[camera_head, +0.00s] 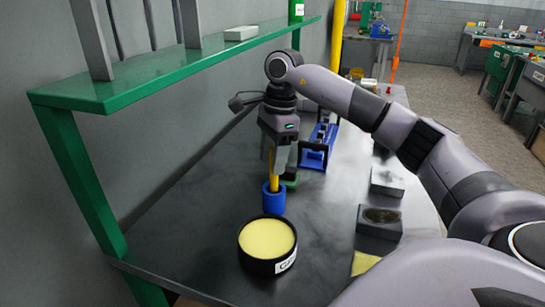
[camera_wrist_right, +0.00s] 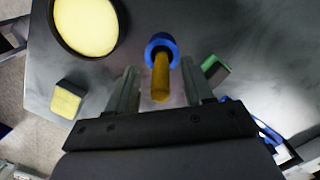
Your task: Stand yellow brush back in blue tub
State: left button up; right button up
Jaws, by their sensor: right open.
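The yellow brush (camera_head: 273,173) stands upright in the blue tub (camera_head: 274,200) on the dark bench. In the right wrist view the yellow brush (camera_wrist_right: 160,78) rises out of the blue tub (camera_wrist_right: 161,43) toward the camera. My right gripper (camera_head: 279,172) is above the tub, pointing down. Its two fingers (camera_wrist_right: 160,80) are apart, one on each side of the brush, with visible gaps. My left gripper is in neither view.
A round black container with a yellow top (camera_head: 267,238) stands in front of the tub. A green block (camera_head: 290,179) and a blue rack (camera_head: 320,143) are behind it. Grey boxes (camera_head: 380,221) lie to the right. A green shelf (camera_head: 180,62) overhangs the left side.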

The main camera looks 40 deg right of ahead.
jog(key=r, duration=0.6)
jog(key=shift+s+d+r, duration=0.15)
jog(key=shift+d+r, duration=0.2)
jog(key=shift+d, duration=0.05)
